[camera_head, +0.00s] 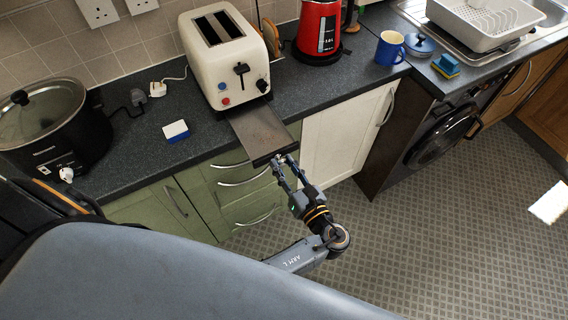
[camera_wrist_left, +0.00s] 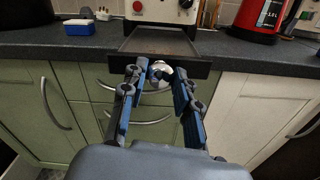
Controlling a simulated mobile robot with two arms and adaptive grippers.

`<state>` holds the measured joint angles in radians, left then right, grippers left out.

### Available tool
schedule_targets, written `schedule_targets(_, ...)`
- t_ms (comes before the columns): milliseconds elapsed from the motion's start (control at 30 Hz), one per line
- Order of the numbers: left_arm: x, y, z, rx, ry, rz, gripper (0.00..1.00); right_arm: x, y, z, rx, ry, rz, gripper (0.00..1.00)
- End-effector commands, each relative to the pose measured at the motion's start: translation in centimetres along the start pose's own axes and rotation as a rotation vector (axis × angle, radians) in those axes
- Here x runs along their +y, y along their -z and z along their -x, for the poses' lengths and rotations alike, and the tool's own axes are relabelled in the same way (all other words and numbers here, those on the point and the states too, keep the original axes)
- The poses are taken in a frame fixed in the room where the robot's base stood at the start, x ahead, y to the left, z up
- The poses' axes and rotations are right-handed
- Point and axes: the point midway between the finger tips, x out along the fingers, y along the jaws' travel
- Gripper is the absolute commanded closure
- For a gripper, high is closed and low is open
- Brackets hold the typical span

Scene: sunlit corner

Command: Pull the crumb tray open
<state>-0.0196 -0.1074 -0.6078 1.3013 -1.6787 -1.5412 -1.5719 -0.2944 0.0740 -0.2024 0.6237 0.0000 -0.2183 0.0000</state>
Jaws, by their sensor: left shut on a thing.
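The cream toaster (camera_head: 224,58) stands on the dark counter against the tiled wall. Its flat dark crumb tray (camera_head: 262,131) sticks far out of the toaster's base, and its front lip overhangs the counter edge. In the left wrist view the tray (camera_wrist_left: 159,41) lies straight ahead, with a shiny round knob (camera_wrist_left: 160,70) at its front. My left gripper (camera_head: 284,162) is at the front of the tray, shut on its knob. In the left wrist view the fingers (camera_wrist_left: 158,76) stand on both sides of the knob. My right gripper is not in view.
A slow cooker (camera_head: 48,128), a blue-and-white box (camera_head: 176,131) and an unplugged plug (camera_head: 157,88) are left of the toaster. A red kettle (camera_head: 318,30) and a blue mug (camera_head: 390,48) are to its right. Green drawers (camera_head: 240,190) are below the tray; the floor in front is clear.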

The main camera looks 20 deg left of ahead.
Motion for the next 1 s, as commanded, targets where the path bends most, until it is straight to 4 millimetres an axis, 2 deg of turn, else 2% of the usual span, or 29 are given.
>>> schedule_targets(67, 0.0, -0.1, 0.0, -0.002, 0.0, 0.002, 1.0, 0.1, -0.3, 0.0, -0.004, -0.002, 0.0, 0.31)
schedule_targets(100, 0.0, -0.1, 0.0, -0.002, 0.0, 0.002, 0.61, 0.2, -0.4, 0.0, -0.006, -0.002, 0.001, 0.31)
schedule_targets(200, 0.0, -0.1, 0.0, -0.002, 0.0, 0.002, 0.46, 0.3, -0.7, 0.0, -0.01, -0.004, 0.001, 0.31)
schedule_targets(500, 0.0, -0.1, 0.0, -0.001, 0.001, 0.001, 0.46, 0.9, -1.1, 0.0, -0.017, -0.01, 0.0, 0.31)
schedule_targets(633, 0.2, -0.9, 0.0, -0.001, 0.001, 0.004, 0.46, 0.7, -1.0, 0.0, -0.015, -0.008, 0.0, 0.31)
schedule_targets(767, 0.6, -2.7, 0.0, -0.001, 0.001, 0.005, 0.46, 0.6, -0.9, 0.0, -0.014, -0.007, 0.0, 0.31)
schedule_targets(1000, 1.6, -7.0, 0.0, -0.001, 0.0, 0.006, 0.46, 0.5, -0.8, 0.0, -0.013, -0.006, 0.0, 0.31)
